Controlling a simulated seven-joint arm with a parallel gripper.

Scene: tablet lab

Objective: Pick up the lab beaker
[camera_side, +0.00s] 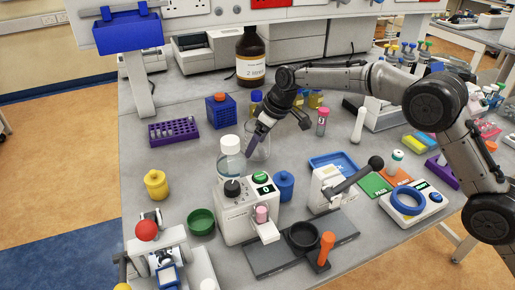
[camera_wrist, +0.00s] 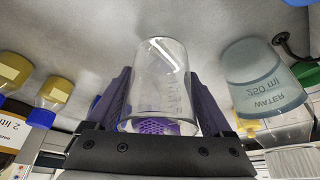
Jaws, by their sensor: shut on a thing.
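The lab beaker is clear glass with faint markings. In the wrist view the beaker (camera_wrist: 163,70) stands between the two purple fingers of my gripper (camera_wrist: 160,105), which are shut on its sides. In the side view the beaker (camera_side: 262,146) is partly hidden behind my gripper (camera_side: 255,138), just right of a white-capped water bottle. I cannot tell whether its base touches the bench.
The water bottle (camera_side: 230,160) is close on the left; it also shows in the wrist view (camera_wrist: 262,80). A white device (camera_side: 237,215) stands in front, with a blue pot (camera_side: 284,185) beside it. A brown bottle (camera_side: 250,65) and a purple rack (camera_side: 174,131) stand further back.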

